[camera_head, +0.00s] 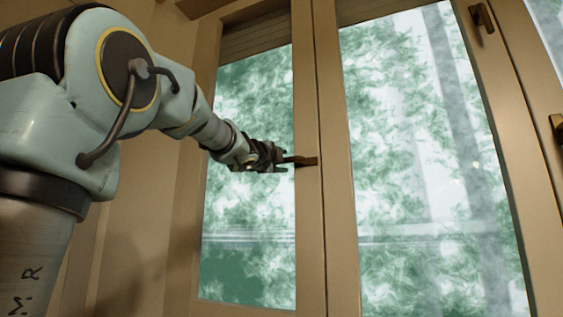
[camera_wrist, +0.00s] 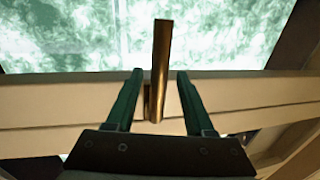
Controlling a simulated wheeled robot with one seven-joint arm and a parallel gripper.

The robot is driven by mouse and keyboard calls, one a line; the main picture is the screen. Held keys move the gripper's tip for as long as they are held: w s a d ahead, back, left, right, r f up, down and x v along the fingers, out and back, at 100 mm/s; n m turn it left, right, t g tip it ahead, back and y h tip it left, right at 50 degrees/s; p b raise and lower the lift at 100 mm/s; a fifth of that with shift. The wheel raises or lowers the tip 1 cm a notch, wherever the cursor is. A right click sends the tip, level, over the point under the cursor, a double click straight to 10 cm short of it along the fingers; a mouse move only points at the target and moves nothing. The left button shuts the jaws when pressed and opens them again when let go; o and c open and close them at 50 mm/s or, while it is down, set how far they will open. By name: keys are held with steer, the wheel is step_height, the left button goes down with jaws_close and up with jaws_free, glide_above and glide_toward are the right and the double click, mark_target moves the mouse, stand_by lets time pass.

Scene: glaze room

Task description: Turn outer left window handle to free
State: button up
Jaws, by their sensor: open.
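The outer left window handle (camera_head: 302,160) is a bronze lever on the wooden frame between the two left panes. In the head view it lies about level and points left toward my gripper (camera_head: 281,160). In the wrist view the handle (camera_wrist: 160,62) stands between the two green fingers of my gripper (camera_wrist: 157,80), with a gap on each side. The fingers are open and do not appear to touch it. The left window pane (camera_head: 245,130) is behind the gripper.
Another handle (camera_head: 482,17) sits high on the frame to the right, and a further one (camera_head: 556,126) is at the right edge. The wooden frame post (camera_head: 312,240) runs down beside the left pane. A wooden wall (camera_head: 150,200) is at the left.

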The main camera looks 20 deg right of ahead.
steer(key=b+v, duration=0.1)
steer(key=v, duration=1)
steer(key=shift+b, duration=0.3)
steer(key=shift+w, duration=0.1)
steer(key=w+a+f+n+g+y+p, duration=0.1)
steer(key=w+a+f+n+y+p, duration=0.25)
steer(key=f, duration=0.55)
steer(key=w+a+f+n+g+y, duration=0.1)
steer(key=w+a+f+n+y, duration=0.15)
steer(key=a+f+n, duration=0.5)
steer(key=w+a+f+n+g+y+p, duration=0.1)
steer(key=w+a+f+n+y+p, duration=0.2)
steer(key=f, duration=0.8)
steer(key=s+a+f+n+g+y+p, duration=0.1)
steer(key=s+a+f+n+g+y, duration=0.15)
steer(key=s+f, duration=0.35)
steer(key=s+a+f+n+g+y+p, duration=0.1)
steer(key=s+a+f+n+g+y, duration=0.2)
steer(key=f, duration=0.5)
steer(key=s+a+f+n+g, duration=0.2)
steer(key=s+f+n, duration=0.1)
steer(key=s, duration=0.3)
steer(key=s+a+f+n+g+p, duration=0.1)
steer(key=s+a+f+n+g, duration=0.1)
steer(key=s+f, duration=0.3)
steer(key=shift+s+a+f+n+g+h+p, duration=0.4)
steer(key=shift+s+a+n, duration=0.2)
steer(key=shift+s, duration=0.6)
